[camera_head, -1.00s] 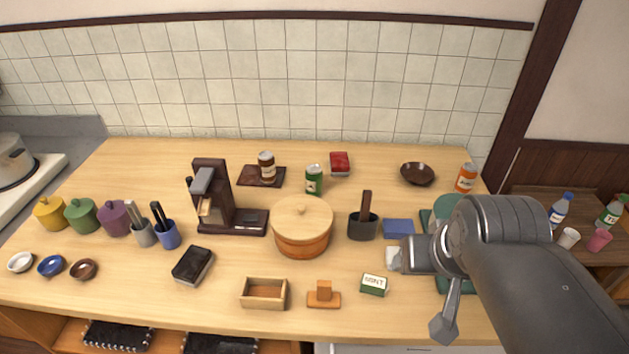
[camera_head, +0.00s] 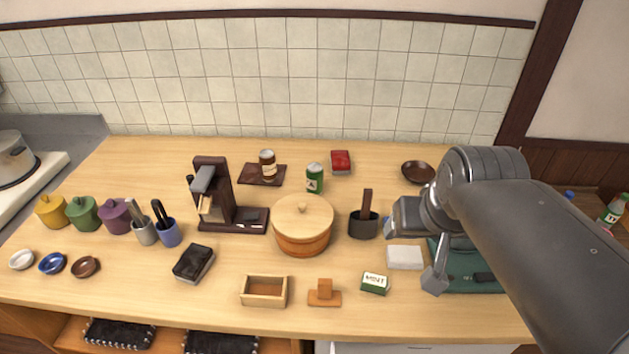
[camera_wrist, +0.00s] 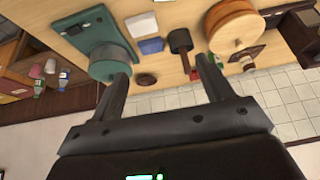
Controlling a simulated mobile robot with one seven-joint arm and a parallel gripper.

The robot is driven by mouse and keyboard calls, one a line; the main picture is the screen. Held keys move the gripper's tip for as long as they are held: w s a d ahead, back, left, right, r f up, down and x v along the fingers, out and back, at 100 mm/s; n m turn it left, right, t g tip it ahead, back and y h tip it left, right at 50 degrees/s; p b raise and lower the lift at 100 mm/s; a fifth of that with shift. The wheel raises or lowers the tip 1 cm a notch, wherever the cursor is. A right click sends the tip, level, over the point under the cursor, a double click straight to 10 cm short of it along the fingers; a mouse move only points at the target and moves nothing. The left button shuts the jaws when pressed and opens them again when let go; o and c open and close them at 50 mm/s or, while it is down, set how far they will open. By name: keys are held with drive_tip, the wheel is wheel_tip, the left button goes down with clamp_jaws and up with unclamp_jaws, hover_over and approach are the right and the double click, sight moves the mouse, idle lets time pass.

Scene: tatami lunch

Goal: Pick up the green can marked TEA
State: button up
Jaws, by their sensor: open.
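The green can (camera_head: 314,178) stands upright on the counter in the head view, behind the round wooden lidded pot (camera_head: 302,226) and in front of the tiled wall. My gripper (camera_wrist: 164,70) is open in the wrist view, with nothing between its two fingers. In the head view my arm's end is right of the can, well apart from it, beyond the dark holder.
A dark holder with an upright handle (camera_head: 364,220) stands right of the pot. A red box (camera_head: 341,162) is behind and right of the can. A brown jar (camera_head: 267,164) on a dark tray is left of it. A dark bowl (camera_head: 417,172) sits near my arm.

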drive_tip(key=w+a, duration=0.3)
drive_tip(key=w, duration=0.8)
drive_tip(key=n, duration=0.1)
hover_over(314, 169)
drive_tip(key=s, duration=0.3)
wheel_tip(314, 169, down, 13)
drive_tip(key=shift+g, duration=0.5)
drive_tip(key=x, duration=0.5)
drive_tip(key=shift+w+f, duration=0.15)
drive_tip(key=shift+w, duration=0.25)
drive_tip(key=shift+w+x, duration=0.15)
drive_tip(key=shift+x, duration=1.15)
drive_tip(key=shift+w+x, duration=0.1)
drive_tip(key=shift+x, duration=1.15)
drive_tip(key=shift+c, duration=0.3)
drive_tip(key=c, duration=1)
